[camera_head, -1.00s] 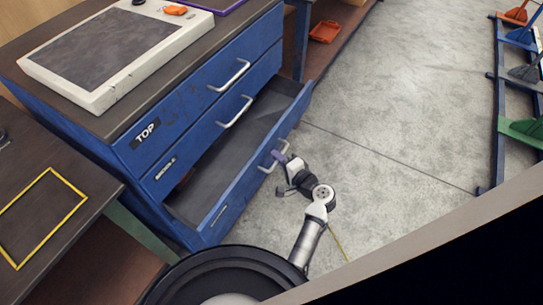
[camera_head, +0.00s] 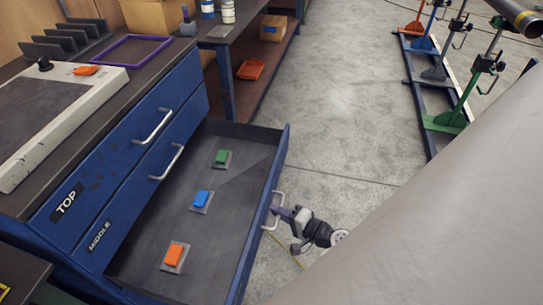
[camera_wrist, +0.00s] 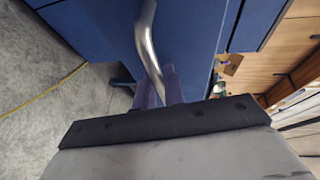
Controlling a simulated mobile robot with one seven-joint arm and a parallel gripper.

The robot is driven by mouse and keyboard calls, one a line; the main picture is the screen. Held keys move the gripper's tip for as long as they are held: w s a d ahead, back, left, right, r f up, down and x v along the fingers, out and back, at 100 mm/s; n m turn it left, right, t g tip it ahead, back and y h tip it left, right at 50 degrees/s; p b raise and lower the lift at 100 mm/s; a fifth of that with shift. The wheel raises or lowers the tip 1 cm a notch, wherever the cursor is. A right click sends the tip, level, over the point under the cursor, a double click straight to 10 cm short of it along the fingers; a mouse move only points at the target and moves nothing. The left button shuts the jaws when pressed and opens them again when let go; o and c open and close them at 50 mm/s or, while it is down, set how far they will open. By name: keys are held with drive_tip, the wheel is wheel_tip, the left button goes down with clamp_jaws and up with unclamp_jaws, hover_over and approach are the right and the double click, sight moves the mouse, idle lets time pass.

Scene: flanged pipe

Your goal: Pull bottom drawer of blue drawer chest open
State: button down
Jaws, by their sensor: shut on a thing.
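The blue drawer chest (camera_head: 75,260) stands at the left in the head view, with its top and middle drawers shut. Its bottom drawer (camera_head: 252,232) is pulled far out. Inside it lie a green block (camera_head: 221,157), a blue block (camera_head: 202,198) and an orange block (camera_head: 174,254), each on a grey plate. My gripper (camera_head: 279,212) is at the front of this drawer, shut on its metal handle (camera_head: 277,204). In the wrist view the handle (camera_wrist: 148,40) runs down between the purple fingers (camera_wrist: 160,90). The handle's lower end is hidden by the fingers.
A grey-white panel (camera_head: 40,125) and a purple frame (camera_head: 130,50) lie on the chest top. A workbench with an orange tray (camera_head: 251,69) on its lower shelf stands behind. Coloured stands (camera_head: 447,121) are at the right. The concrete floor (camera_head: 350,110) between is clear.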

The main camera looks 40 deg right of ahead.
idle(0.3)
drive_tip(key=c, duration=1.5)
unclamp_jaws()
drive_tip(key=shift+s+d, duration=0.1)
drive_tip(key=shift+s, duration=0.05)
drive_tip(key=b+v, duration=0.2)
drive_tip(key=v, duration=1.1)
drive_tip(key=shift+s, duration=0.35)
